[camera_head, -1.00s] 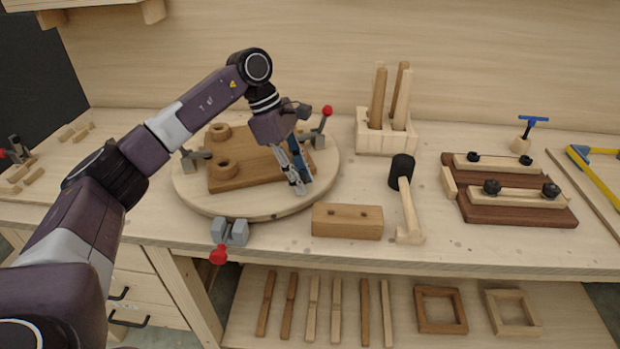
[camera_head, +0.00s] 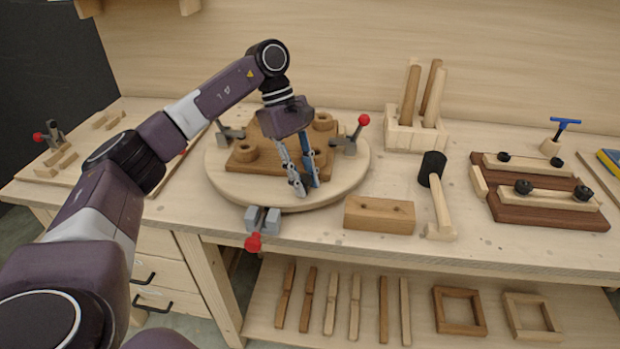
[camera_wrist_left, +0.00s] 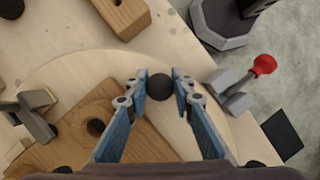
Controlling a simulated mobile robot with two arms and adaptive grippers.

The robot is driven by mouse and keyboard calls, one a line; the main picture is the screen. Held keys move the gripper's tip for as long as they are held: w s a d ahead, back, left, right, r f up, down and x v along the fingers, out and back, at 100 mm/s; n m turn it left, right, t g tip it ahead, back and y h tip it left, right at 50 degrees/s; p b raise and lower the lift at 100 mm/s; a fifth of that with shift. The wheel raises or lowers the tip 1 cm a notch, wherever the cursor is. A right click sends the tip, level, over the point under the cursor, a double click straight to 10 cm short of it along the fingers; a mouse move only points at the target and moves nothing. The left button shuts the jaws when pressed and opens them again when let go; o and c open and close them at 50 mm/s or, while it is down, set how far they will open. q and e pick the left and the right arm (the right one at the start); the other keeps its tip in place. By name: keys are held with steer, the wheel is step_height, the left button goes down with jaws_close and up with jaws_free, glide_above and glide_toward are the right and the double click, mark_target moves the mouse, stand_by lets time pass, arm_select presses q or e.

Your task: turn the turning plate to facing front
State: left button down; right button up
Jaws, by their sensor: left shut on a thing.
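The turning plate (camera_head: 222,179) is a round, light wooden disc on the bench. It carries a brown wooden form (camera_head: 268,162) with raised round bosses, and a grey clamp on each side, the right one with a red ball (camera_head: 363,119). My left gripper (camera_head: 304,190) points down at the plate's front edge. In the left wrist view, its blue fingers (camera_wrist_left: 160,88) are shut on a round black knob (camera_wrist_left: 161,87) at the plate's rim. The knob is hidden behind the fingers in the head view. My right gripper is not in view.
A grey latch block (camera_head: 262,220) with a red ball stands at the bench's front edge, close to the plate. A drilled wooden block (camera_head: 379,216) and a mallet (camera_head: 437,195) lie to the right. A peg holder (camera_head: 402,133) stands behind.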

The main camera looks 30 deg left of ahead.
arm_select(q)
steer(key=shift+a, duration=0.15)
stand_by(0.4)
steer(key=c, duration=1.6)
jaws_free()
steer(key=shift+s, duration=0.1)
steer(key=v, duration=1.2)
